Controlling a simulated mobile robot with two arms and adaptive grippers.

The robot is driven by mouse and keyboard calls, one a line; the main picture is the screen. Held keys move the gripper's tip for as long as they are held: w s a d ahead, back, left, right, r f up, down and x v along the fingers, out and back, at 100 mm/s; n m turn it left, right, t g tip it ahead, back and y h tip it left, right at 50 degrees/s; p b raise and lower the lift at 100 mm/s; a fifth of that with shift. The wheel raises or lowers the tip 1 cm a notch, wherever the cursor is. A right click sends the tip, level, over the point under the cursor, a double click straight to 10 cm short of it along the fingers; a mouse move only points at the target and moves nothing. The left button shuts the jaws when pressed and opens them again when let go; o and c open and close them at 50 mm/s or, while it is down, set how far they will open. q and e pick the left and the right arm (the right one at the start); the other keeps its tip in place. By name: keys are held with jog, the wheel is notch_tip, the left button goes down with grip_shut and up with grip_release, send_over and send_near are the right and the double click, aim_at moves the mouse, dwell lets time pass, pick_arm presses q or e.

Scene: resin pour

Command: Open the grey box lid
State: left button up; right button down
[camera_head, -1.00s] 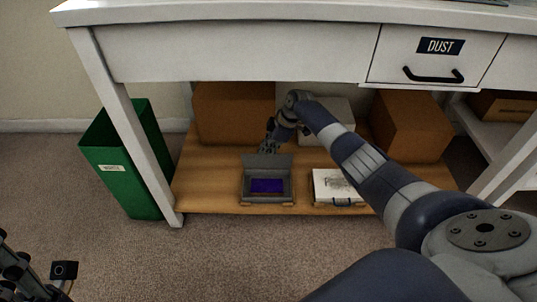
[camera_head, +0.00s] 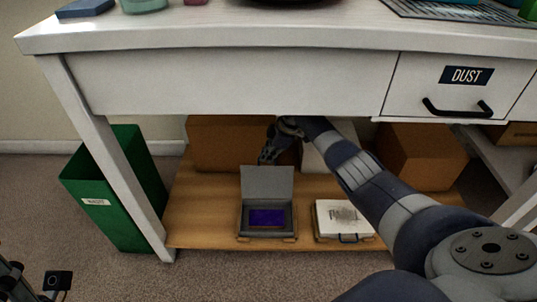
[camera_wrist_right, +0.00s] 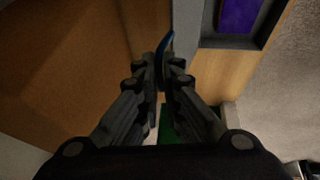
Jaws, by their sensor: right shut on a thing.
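The grey box (camera_head: 240,224) sits on the low wooden shelf with a purple-blue inside showing. Its grey lid (camera_head: 267,182) stands raised at the back, roughly upright. My right gripper (camera_head: 268,157) is at the lid's top edge. In the right wrist view my right gripper (camera_wrist_right: 164,78) is shut on a thin blue piece (camera_wrist_right: 166,45), which looks like the lid's handle. The open box (camera_wrist_right: 228,42) shows at the top right there. Dark parts of my left gripper (camera_head: 14,280) show at the lower left, with the fingertips unclear.
A white case (camera_head: 342,216) lies right of the grey box. Brown cartons (camera_head: 225,145) (camera_head: 425,155) stand behind. A green bin (camera_head: 115,200) is at the left. The white table with a DUST drawer (camera_head: 450,88) hangs over the shelf. The carpet in front is clear.

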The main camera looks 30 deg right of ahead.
jog(key=shift+w+d+f, duration=0.1)
jog(key=shift+w+d, duration=0.05)
dwell(0.3)
jog(key=c, duration=1.8)
grip_release()
jog(key=v, duration=1.2)
